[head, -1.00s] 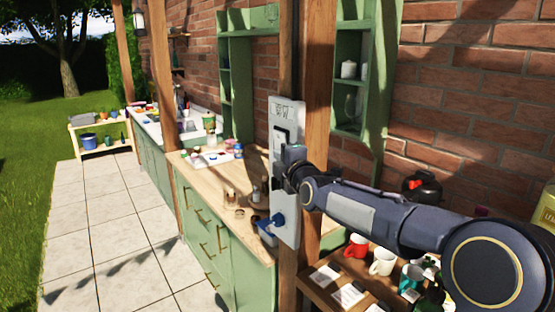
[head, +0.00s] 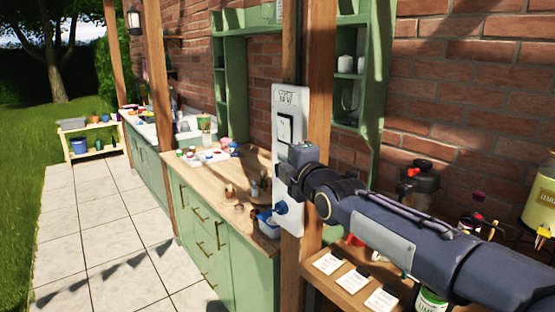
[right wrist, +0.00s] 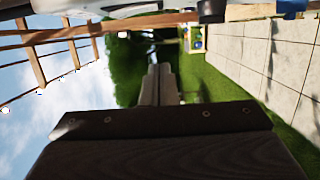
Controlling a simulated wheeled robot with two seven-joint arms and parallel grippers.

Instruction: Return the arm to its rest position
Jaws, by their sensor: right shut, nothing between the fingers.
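My right arm reaches in from the lower right of the head view. Its gripper (head: 290,165) is in front of a white panel (head: 288,103) on a wooden post, and I cannot tell whether it touches the panel. In the right wrist view, the fingers (right wrist: 158,85) are together with nothing between them, pointing toward the lawn and trees. The panel has a switch (head: 286,130) above the gripper and a blue plug-like part (head: 280,208) below it. My left gripper is not in view.
A wooden counter (head: 215,175) with small items stands left of the post. A shelf (head: 335,283) with cards lies under my right arm, with bottles and a yellow drink dispenser (head: 541,200) at the right. The paved path (head: 100,230) is clear.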

